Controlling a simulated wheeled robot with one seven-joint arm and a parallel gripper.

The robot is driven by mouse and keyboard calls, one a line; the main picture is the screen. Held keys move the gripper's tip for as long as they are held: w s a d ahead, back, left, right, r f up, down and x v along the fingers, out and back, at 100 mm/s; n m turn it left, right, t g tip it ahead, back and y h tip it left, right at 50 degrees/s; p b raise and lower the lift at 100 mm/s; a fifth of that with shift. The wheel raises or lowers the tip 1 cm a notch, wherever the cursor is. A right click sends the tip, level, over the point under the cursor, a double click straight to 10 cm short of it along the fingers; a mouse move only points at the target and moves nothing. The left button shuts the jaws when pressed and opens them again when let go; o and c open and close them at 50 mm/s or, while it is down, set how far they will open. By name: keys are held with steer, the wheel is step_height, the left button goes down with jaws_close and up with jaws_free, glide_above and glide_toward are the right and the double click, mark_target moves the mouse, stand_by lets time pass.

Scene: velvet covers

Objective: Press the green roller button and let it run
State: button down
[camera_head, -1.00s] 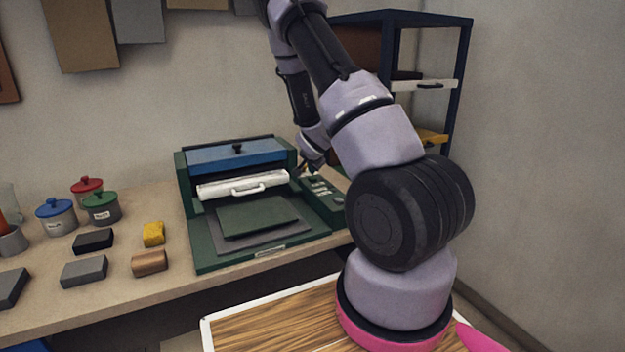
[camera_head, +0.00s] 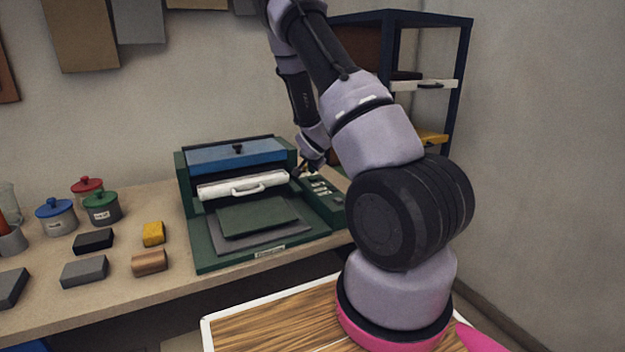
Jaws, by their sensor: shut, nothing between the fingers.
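The green press machine (camera_head: 204,245) stands on the workbench, with a blue top panel (camera_head: 236,155) and a white roller bar with a handle (camera_head: 215,188). A dark green plate (camera_head: 258,217) lies on its bed, on a grey sheet. A control panel (camera_head: 325,195) with several small pale buttons is on its right side. The green roller button cannot be made out. My gripper (camera_head: 299,174) is shut and small in the view, by the upper end of the control panel. I cannot tell whether its tips touch a button.
Jars with blue (camera_head: 55,208), red (camera_head: 87,185) and green (camera_head: 100,200) lids stand at the left of the bench. Several blocks and a yellow sponge (camera_head: 153,234) lie left of the machine. A dark blue shelf (camera_head: 461,60) stands behind my arm.

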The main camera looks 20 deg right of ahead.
steer(key=shift+f, duration=0.1)
stand_by(0.7)
steer(key=shift+f, duration=0.3)
